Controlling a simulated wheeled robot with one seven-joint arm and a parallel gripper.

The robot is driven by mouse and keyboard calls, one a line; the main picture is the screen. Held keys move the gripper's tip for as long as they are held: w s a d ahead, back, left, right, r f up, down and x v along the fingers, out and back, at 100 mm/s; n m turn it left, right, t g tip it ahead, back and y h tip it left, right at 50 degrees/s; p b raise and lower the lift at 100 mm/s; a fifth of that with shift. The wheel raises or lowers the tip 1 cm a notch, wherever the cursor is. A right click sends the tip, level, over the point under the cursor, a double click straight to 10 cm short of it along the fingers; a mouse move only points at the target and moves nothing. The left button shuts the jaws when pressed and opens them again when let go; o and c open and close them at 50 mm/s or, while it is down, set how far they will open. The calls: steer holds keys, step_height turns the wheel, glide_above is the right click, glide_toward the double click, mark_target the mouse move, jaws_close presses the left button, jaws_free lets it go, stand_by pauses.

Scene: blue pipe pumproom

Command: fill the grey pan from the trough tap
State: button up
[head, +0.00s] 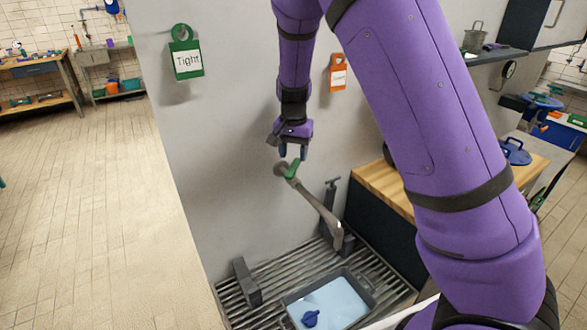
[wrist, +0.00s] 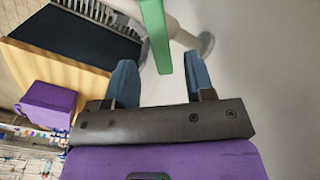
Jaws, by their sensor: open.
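The trough tap (head: 322,208) is a pale metal spout on the wall with a green lever (head: 292,169) on top. My gripper (head: 293,152) is open just above the lever. In the wrist view the lever (wrist: 154,32) shows between the two blue fingertips (wrist: 160,62), and neither visibly grips it. The grey pan (head: 365,288) sits on the slatted trough below the spout. Its inside is light blue and looks like water, with a small dark blue thing (head: 310,318) in it. I see no stream from the spout. The pan's near edge is cut off.
The trough's slats (head: 270,277) carry dark upright blocks (head: 246,281). A wooden counter (head: 385,190) stands to the right, partly behind my arm. A green "Tight" tag (head: 187,58) and an orange tag (head: 338,74) hang on the wall. Open floor lies at the left.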

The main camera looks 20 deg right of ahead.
mark_target(294, 167)
steer(key=shift+f, duration=2.8)
